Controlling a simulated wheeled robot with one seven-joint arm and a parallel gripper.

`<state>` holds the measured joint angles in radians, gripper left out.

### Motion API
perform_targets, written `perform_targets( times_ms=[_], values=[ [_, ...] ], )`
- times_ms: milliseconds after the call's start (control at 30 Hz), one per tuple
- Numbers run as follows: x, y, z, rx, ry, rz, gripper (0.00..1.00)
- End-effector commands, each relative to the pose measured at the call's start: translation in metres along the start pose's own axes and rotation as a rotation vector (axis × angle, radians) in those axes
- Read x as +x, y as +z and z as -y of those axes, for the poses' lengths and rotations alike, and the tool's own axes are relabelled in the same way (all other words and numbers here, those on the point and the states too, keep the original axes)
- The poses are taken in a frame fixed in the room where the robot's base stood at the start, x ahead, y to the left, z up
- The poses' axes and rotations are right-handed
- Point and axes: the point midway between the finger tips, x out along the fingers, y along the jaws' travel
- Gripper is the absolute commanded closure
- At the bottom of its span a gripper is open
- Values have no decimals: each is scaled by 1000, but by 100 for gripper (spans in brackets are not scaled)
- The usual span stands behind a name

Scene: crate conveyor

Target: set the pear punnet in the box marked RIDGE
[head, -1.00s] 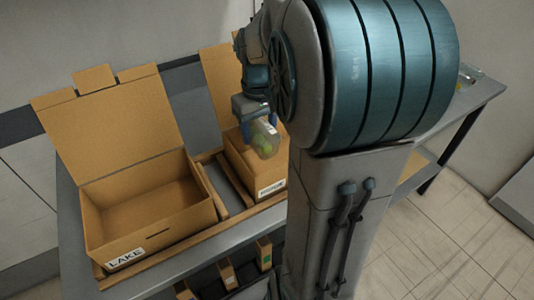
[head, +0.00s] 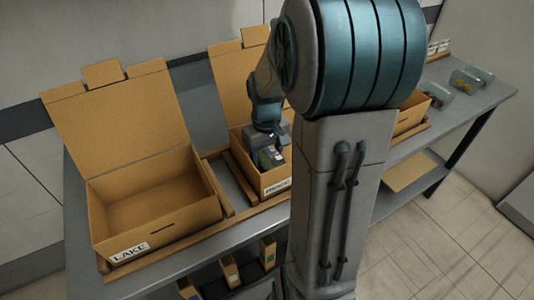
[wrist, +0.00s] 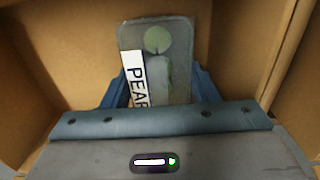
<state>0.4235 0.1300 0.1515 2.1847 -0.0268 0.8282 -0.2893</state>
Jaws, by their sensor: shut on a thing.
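The pear punnet (wrist: 178,40) is a clear container with a white label reading PEAR and green fruit showing dimly inside. My gripper (wrist: 160,88) is shut on it, one blue finger at each side. In the head view the punnet (head: 269,159) is low in the opening of the middle cardboard box (head: 248,160), whose small front label seems to read RIDGE, partly hidden by my arm. In the wrist view cardboard walls (wrist: 235,45) surround the punnet. I cannot tell whether it touches the box floor.
An open, empty box marked LAKE (head: 150,237) stands to the left. Another box (head: 410,117) is partly hidden behind my arm on the right. Clear punnets (head: 465,82) stand on the far right of the table. Wooden rails (head: 228,192) run beside the boxes.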

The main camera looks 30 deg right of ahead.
Motion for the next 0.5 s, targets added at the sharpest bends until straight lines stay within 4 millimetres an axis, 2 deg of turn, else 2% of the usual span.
perform_targets(
  times_ms=[33,67,133,500],
  values=[
    [3,0,0,0,0,0,69],
    [3,0,0,0,0,0,43],
    [2,0,0,0,0,0,24],
    [-3,0,0,0,0,0,24]
  ],
)
